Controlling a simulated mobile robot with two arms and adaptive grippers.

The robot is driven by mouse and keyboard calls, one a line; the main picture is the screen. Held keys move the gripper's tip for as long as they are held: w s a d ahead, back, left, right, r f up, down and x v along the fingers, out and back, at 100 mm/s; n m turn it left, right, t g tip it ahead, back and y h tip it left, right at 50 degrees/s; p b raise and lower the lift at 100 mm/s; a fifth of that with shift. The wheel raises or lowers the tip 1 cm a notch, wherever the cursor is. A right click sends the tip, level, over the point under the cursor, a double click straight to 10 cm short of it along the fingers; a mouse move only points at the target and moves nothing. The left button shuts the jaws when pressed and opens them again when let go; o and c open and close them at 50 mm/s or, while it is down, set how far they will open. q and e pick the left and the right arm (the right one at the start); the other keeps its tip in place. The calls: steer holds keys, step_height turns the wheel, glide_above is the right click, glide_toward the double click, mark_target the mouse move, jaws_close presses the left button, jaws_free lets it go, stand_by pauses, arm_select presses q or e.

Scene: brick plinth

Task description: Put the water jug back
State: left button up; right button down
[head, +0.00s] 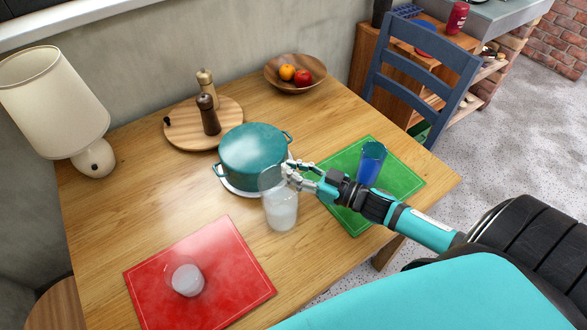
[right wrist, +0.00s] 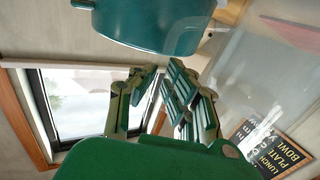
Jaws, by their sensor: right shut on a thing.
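The water jug (head: 282,214) is a clear vessel with pale water in its lower part, standing roughly upright in front of the teal pot (head: 253,155). I cannot tell whether its base touches the table. My right gripper (head: 288,174) is shut on the jug near its top right side. In the right wrist view, the jug's clear wall (right wrist: 268,75) fills the right side beside my right gripper's fingers (right wrist: 160,90), and the pot (right wrist: 150,25) shows above them. My left gripper is not in view.
A red mat (head: 225,290) holds a clear glass (head: 187,280); a green mat (head: 400,178) holds a blue glass (head: 371,163). A round board (head: 180,130) with two mills, a fruit bowl (head: 275,75) and a lamp (head: 55,100) stand farther back. The table's left part is clear.

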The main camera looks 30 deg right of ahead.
stand_by(0.3)
steer(key=c, duration=1.4)
jaws_free()
steer(key=shift+f, duration=0.1)
steer(key=b+v, duration=0.1)
steer(key=v, duration=1.1)
